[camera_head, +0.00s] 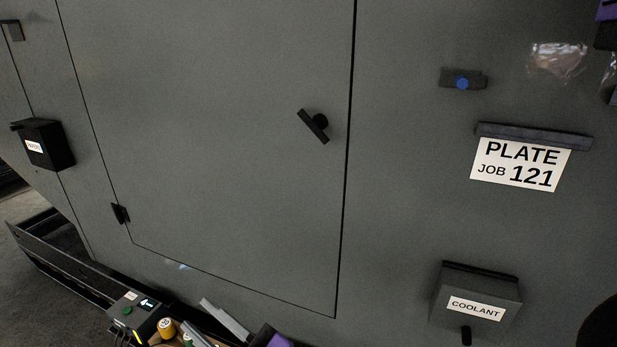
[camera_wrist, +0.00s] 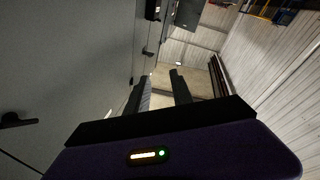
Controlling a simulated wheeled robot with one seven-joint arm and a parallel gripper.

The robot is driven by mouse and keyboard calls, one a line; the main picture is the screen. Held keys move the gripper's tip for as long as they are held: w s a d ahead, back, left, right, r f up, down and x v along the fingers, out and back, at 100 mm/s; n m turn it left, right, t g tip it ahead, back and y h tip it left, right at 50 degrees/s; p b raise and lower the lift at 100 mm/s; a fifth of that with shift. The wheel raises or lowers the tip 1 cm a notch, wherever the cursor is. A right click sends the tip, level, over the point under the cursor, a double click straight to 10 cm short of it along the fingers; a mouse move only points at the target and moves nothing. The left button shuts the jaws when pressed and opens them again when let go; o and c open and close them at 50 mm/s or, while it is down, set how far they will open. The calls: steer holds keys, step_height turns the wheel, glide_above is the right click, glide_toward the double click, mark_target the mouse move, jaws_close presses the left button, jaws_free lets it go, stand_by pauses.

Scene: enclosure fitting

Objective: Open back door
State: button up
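A closed grey door (camera_head: 220,120) is set flush in the grey enclosure wall in the head view, outlined by thin dark seams. Its black bar handle (camera_head: 314,125) sits tilted near the right edge, and a black hinge (camera_head: 120,213) is at lower left. I cannot tell if this is the back door. My gripper (camera_wrist: 160,82) shows in the wrist view with its two dark fingers apart and nothing between them. A dark handle-like part (camera_wrist: 16,120) stands out from the grey wall at the left of that view, apart from my fingers.
A coolant box (camera_head: 475,298), a plate sign (camera_head: 521,164) and a blue-knobbed latch (camera_head: 462,81) are on the wall right of the door. A black box (camera_head: 44,145) is at left. Below are a control box (camera_head: 137,311) and loose items. An aisle opens ahead in the wrist view.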

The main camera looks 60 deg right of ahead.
steer(key=w+d+r+m+g+h+b, duration=0.1)
steer(key=w+d+r+m+g+h, duration=0.35)
steer(key=w+d+r+h, duration=1.15)
steer(key=s+d+r+m+g+h, duration=0.2)
steer(key=s+d+r+m+g, duration=0.45)
steer(key=r+g, duration=0.35)
steer(key=m+g+y, duration=0.1)
steer(key=m+g, duration=0.3)
steer(key=g, duration=0.5)
glide_toward(308, 123)
steer(key=d, duration=0.3)
steer(key=shift+t, duration=0.25)
steer(key=shift+s+d+p, duration=0.15)
steer(key=shift+s+d, duration=0.1)
steer(key=shift+d, duration=1.05)
steer(key=shift+s+d+p, duration=0.15)
steer(key=shift+s+d, duration=0.05)
steer(key=shift+d, duration=1.1)
steer(key=shift+s+d+p, duration=0.15)
steer(key=shift+s+d, duration=0.1)
steer(key=shift+d, duration=1.05)
jaws_close()
